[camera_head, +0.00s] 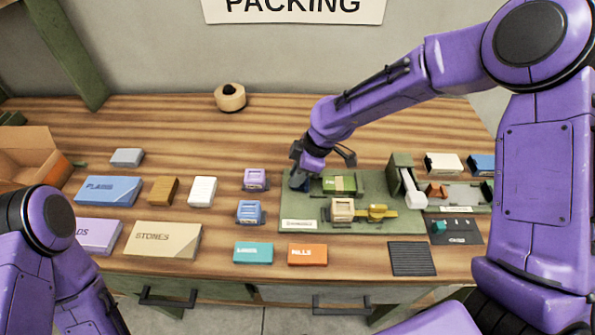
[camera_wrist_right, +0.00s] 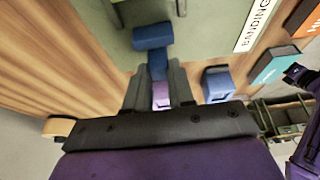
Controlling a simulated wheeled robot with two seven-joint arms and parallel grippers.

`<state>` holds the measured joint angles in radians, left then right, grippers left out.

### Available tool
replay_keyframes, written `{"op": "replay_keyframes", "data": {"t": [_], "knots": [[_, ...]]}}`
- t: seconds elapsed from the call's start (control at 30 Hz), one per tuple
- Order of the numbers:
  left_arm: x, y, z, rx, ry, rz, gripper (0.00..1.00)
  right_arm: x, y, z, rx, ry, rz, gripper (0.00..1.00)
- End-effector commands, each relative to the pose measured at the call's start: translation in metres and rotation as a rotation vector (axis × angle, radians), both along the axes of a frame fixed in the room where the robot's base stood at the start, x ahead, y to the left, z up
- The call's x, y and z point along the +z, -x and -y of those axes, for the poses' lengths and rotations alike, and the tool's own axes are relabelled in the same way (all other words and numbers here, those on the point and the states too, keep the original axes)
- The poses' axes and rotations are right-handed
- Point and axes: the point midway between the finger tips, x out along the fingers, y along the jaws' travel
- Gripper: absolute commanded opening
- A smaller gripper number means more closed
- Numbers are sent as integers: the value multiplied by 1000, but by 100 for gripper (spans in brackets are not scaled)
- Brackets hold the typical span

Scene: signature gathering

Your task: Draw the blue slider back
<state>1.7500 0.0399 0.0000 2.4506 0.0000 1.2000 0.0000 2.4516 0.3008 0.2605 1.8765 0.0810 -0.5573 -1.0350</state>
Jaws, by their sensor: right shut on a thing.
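The blue slider shows in the right wrist view as a blue block (camera_wrist_right: 152,37) with a narrower blue part running between my fingers. It lies at the left edge of the green banding board (camera_head: 375,188). In the head view it is mostly hidden by my gripper. My right gripper (camera_head: 300,178) is at the board's left edge; in the wrist view its fingers (camera_wrist_right: 158,75) are shut on the blue slider. A green block (camera_head: 341,185) and a tan block (camera_head: 342,210) are on the board. My left arm shows at the lower left; its gripper is out of view.
A lilac box (camera_head: 255,179) and a blue box (camera_head: 249,212) stand just left of the board. Teal (camera_head: 253,252) and orange (camera_head: 307,254) boxes lie in front. A white lever (camera_head: 413,190) stands at the board's right. Bare wood lies behind the board.

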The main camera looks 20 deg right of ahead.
Motion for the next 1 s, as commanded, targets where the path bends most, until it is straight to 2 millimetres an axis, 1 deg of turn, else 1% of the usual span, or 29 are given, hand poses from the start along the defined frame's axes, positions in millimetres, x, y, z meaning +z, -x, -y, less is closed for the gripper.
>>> {"op": "replay_keyframes", "data": {"t": [0.27, 0.3, 0.33, 0.37, 0.6, 0.7, 0.77, 1.0], "knots": [[0, 0, 0, 0, 1, 0, 43, 0, 1, 0, -10, -5, 0, 0], [0, 0, 0, 0, 1, 0, 43, 0, 1, 0, -10, -5, 0, 36], [0, 0, 0, 0, 1, 0, 43, 0, 1, 0, -10, -4, 0, 46], [0, 0, 0, 0, 1, 0, 43, 0, 1, 0, -10, -4, 0, 49], [0, 0, 0, 0, -1, 1, 43, 0, 1, 2, -11, -3, 1, 49], [-1, 0, 0, 0, 0, 0, 43, 6, 1, 4, -11, -3, 2, 49], [-3, 0, 0, 0, 0, 0, 43, 15, 2, 7, -10, -4, 5, 49], [-9, 0, 0, 0, 0, 0, 43, 68, 9, 26, -10, -4, 6, 49]]}}
